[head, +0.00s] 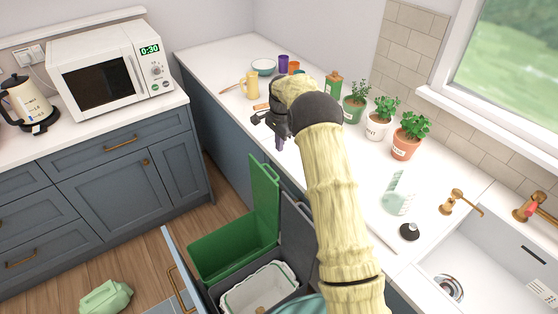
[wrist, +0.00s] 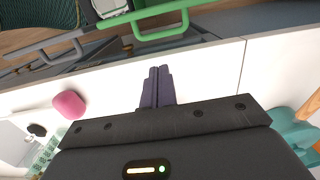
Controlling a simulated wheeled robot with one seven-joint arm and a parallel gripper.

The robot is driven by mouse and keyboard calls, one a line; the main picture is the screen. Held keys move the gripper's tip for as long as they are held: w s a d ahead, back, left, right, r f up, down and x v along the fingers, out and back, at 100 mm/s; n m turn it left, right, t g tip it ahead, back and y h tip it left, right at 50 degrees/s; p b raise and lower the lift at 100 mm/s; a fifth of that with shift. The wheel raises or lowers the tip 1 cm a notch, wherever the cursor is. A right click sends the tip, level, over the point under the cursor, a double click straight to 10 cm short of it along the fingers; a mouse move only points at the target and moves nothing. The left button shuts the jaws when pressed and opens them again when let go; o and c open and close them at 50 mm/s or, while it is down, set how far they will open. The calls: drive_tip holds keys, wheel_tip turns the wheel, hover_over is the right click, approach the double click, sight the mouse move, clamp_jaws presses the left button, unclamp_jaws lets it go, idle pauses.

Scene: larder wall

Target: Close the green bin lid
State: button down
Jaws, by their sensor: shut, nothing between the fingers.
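The green bin (head: 222,246) sits in a pulled-out drawer below the counter. Its green lid (head: 265,190) stands open, nearly upright, at the counter side of the bin. A green bar-like edge, likely of the lid, shows at the top of the wrist view (wrist: 160,36). My gripper (head: 280,143) is above the counter's front edge, above and beyond the lid and apart from it. In the wrist view its dark fingers (wrist: 157,75) are together, with nothing between them, over the white counter.
A grey lid (head: 297,222) stands open beside the green one. A white-lined bin (head: 282,267) is nearer. Potted plants (head: 378,120), cups and a yellow jug (head: 251,86) stand on the counter. A green bag (head: 105,297) lies on the floor.

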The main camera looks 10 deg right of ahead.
sight(279, 164)
drive_tip(key=f+p, duration=0.1)
drive_tip(key=f, duration=0.4)
drive_tip(key=f+p, duration=0.1)
drive_tip(key=f, duration=0.4)
drive_tip(key=shift+s+a, duration=0.1)
drive_tip(key=shift+a, duration=0.1)
drive_tip(key=shift+a+r, duration=0.1)
drive_tip(key=shift+a, duration=0.05)
